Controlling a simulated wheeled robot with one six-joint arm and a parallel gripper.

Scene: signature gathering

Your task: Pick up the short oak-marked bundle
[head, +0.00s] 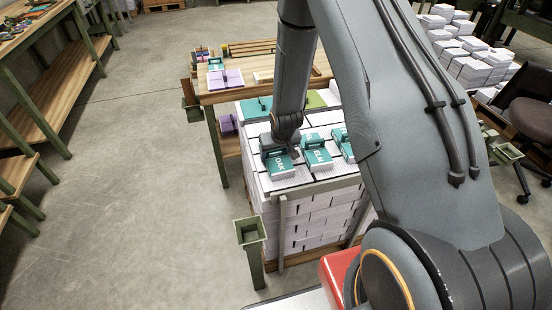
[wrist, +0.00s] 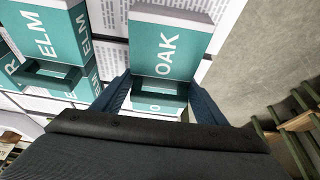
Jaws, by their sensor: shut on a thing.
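The oak-marked bundle (head: 281,170) has a teal band lettered "OAK" and white pages at its near edge. It lies on top of the pallet stack of paper at its front left. In the wrist view the oak bundle (wrist: 168,45) is straight ahead, its lettering facing the camera. My gripper (wrist: 160,88) has one dark finger on each side of its teal raised part and is shut on it. In the head view my gripper (head: 279,147) covers the bundle's back end. I cannot tell whether the bundle is clear of the stack.
An elm-marked bundle (head: 317,156) lies just right of the oak one, with another teal bundle (head: 342,146) beyond. A wooden table (head: 222,95) with a purple bundle stands behind.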

